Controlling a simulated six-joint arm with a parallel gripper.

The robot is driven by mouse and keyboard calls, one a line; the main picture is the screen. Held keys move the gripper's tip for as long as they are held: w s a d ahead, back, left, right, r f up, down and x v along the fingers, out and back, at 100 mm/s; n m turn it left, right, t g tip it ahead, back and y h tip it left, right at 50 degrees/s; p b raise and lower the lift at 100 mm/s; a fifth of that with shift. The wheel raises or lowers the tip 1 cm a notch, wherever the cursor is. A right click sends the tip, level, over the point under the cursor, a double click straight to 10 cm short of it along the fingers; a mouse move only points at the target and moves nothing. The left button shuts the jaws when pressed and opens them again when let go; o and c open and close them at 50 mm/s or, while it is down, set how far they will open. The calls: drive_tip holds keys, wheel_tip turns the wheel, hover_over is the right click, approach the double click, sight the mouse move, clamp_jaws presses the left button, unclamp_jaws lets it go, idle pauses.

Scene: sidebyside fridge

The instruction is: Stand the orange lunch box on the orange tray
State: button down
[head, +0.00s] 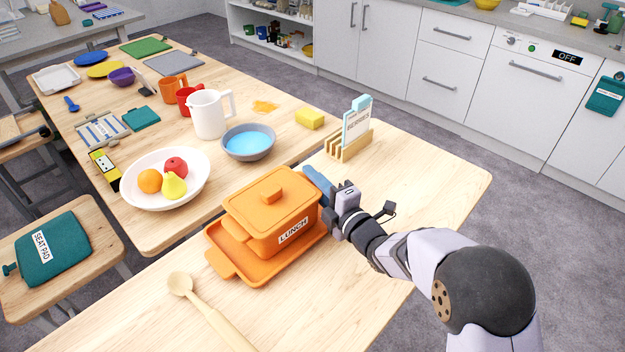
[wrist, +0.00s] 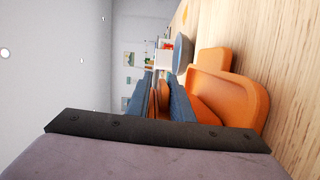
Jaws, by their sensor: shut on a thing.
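The orange lunch box (head: 262,210), with a lid knob and a "LUNCH" label, is upright over the orange tray (head: 222,262) in the head view. Its base is within the tray's rim; whether it rests fully on the tray floor I cannot tell. My gripper (head: 317,186) is at the box's right end, its blue fingers shut on the box. In the wrist view the fingers (wrist: 164,96) have orange between them, and the tray (wrist: 258,105) shows to their right. The far side of the box is hidden.
A wooden spoon (head: 205,307) lies in front of the tray. A blue bowl (head: 248,142), a white fruit bowl (head: 138,198) and a wooden rack (head: 349,146) with cards stand behind. The table is clear to the right of the rack.

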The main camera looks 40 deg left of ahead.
idle(0.4)
drive_tip(key=c, duration=1.6)
unclamp_jaws()
drive_tip(key=shift+f, duration=0.1)
drive_tip(key=shift+o, duration=0.2)
drive_tip(key=b+v, duration=0.1)
drive_tip(key=v, duration=1.1)
drive_tip(key=shift+d+b, duration=0.1)
drive_tip(key=shift+b, duration=0.3)
